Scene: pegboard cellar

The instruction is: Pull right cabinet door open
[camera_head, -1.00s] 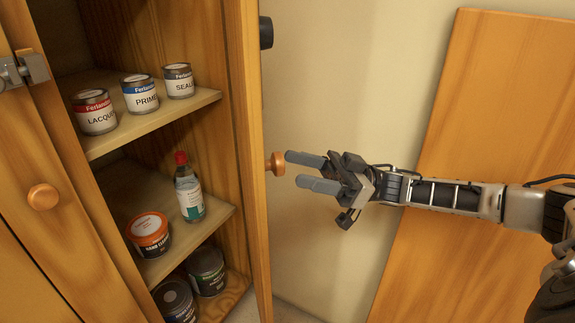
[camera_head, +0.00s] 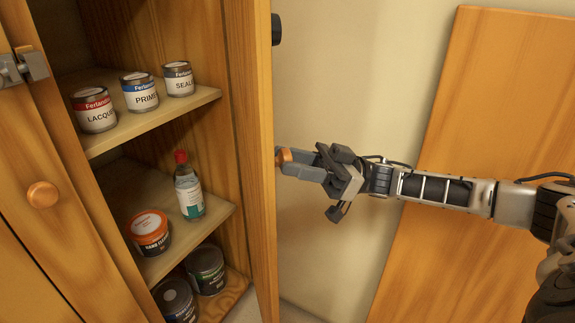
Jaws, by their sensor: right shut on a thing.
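The right cabinet door (camera_head: 257,165) stands open, seen nearly edge-on, at the right side of the cabinet. Its round wooden knob (camera_head: 283,156) sticks out to the right from the door's outer face. My right gripper (camera_head: 287,162) comes in from the right and is shut on this knob, with its fingers hiding part of it. The left cabinet door (camera_head: 72,240) is at the left with its own knob (camera_head: 43,194). My left gripper is not in view.
Inside the cabinet, shelves hold paint cans (camera_head: 94,110), a bottle with a red cap (camera_head: 188,185) and an orange-lidded tub (camera_head: 149,232). A wooden board (camera_head: 490,100) leans on the wall at the right. Bare wall lies between door and board.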

